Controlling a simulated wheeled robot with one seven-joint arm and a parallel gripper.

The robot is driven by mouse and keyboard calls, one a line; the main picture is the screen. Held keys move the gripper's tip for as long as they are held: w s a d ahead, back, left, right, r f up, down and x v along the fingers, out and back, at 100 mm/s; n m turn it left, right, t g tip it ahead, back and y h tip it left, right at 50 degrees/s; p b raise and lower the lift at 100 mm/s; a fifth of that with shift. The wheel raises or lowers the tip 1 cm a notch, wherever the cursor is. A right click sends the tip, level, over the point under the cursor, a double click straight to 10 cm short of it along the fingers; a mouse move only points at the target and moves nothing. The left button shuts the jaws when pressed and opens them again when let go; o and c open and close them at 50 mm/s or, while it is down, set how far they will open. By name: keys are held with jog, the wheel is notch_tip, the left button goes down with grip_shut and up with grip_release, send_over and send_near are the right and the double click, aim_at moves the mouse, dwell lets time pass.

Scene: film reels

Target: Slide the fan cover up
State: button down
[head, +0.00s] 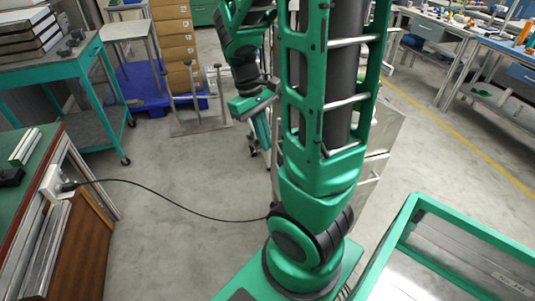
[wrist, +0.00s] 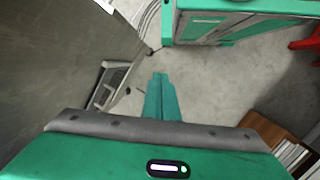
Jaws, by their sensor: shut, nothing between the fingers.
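My gripper (wrist: 160,97) is shut and empty in the wrist view, with its green fingers together and pointing away over the grey floor. In the head view my gripper (head: 263,134) hangs left of my arm column, partly hidden by the arm. A grey cabinet (wrist: 75,50) fills the left of the wrist view. A small framed, slatted piece (wrist: 112,84) shows at its edge, left of my fingers; it may be the fan cover, but I cannot tell for sure. The fingers look apart from it. In the head view the cabinet (head: 378,140) is mostly hidden behind my arm.
A green workbench (head: 60,150) with a black cable (head: 165,205) running from it stands at the left. A green cart (head: 75,62) and stacked boxes (head: 174,45) are behind. Benches (head: 490,50) line the right. Open floor (head: 180,170) lies left of my arm.

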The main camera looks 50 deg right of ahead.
jog(key=w+d+f+n+g+h, duration=0.2)
jog(key=w+d+f+n+h, duration=0.25)
jog(key=w+f+n, duration=0.45)
jog(key=w+d+f+n+g+h, duration=0.1)
jog(key=w+d+f+n+h, duration=0.35)
jog(key=f, duration=0.75)
jog(key=s+d+f, duration=0.1)
jog(key=s+d, duration=0.2)
jog(key=d, duration=0.4)
